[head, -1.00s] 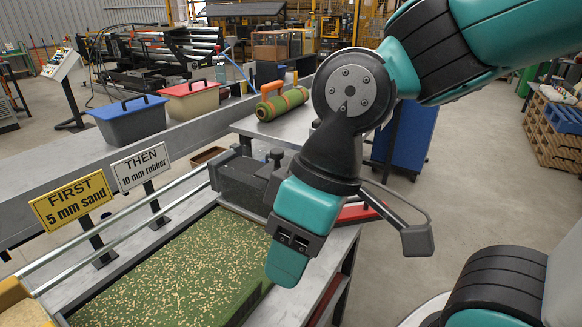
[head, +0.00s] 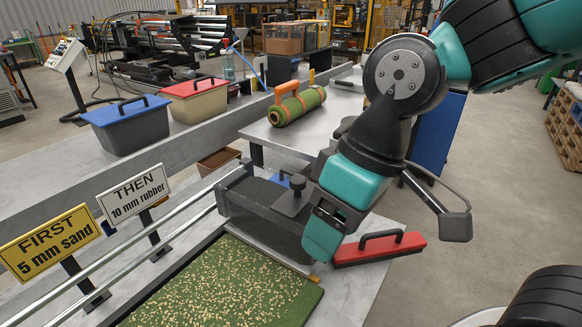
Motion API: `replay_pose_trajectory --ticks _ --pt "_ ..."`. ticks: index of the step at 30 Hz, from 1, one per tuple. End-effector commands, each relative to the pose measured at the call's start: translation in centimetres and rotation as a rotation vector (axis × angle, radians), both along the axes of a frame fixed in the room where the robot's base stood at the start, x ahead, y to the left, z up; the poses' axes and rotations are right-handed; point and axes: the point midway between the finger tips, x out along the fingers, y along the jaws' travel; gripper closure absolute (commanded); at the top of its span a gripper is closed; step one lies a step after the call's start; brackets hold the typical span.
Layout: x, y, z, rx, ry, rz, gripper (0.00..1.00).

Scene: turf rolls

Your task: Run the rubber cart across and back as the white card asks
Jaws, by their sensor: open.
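The white card (head: 134,195) reads "THEN 10 mm rubber" and stands on a post behind the rails. A dark grey cart (head: 258,215) with a black knob (head: 297,182) on top sits at the far end of the turf. Its contents are too dark to make out. The green turf (head: 215,288) is strewn with tan grains. My gripper (head: 322,232) points down beside the cart's right end, open and with nothing seen in it. One teal finger shows clearly; the other is hidden, and I cannot tell whether it touches the cart.
A yellow card (head: 48,243) reads "FIRST 5 mm sand". Blue-lidded (head: 125,128) and red-lidded (head: 196,100) bins stand on the back bench. A turf roll (head: 297,107) lies beyond the cart.

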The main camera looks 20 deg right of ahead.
Motion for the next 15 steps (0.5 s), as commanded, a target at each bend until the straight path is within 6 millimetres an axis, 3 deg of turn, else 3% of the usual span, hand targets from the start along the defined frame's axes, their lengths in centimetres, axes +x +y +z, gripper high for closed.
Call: replay_pose_trajectory --ticks 1,6,12,15 --pt "1.9 -0.1 2.5 -0.023 0.007 -0.017 0.39" --pt "10.4 -1.3 6.4 -0.135 0.023 -0.102 0.39" --pt "18.4 -3.4 7.5 -0.261 0.039 -0.186 0.39" --pt "20.7 -4.1 7.2 -0.302 0.043 -0.211 0.39"
